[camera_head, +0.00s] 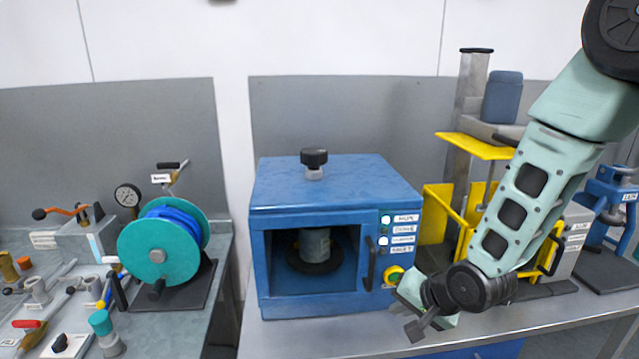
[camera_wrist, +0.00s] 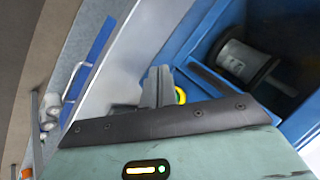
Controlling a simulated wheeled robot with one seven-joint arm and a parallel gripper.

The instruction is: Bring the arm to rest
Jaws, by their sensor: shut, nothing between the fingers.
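My gripper (camera_head: 421,328) is low at the right of the blue machine in the head view, in front of the bench's front edge. Its fingers are closed together and empty. In the wrist view the shut fingers (camera_wrist: 158,86) point toward the machine's front, close to a yellow-ringed button (camera_wrist: 180,96); I cannot tell whether they touch anything. My arm reaches down from the upper right of the head view. The blue machine (camera_head: 330,185) stands on the bench with its chamber open, and a grey cylinder (camera_head: 314,243) stands inside on a dark round base. It also shows in the wrist view (camera_wrist: 243,62).
A yellow-guarded press (camera_head: 473,147) stands partly behind my arm, with a blue device (camera_head: 610,200) farther right. A teal hose reel (camera_head: 160,255) and several hand tools crowd the left bench. A gap separates the two benches. Free space lies before the right bench.

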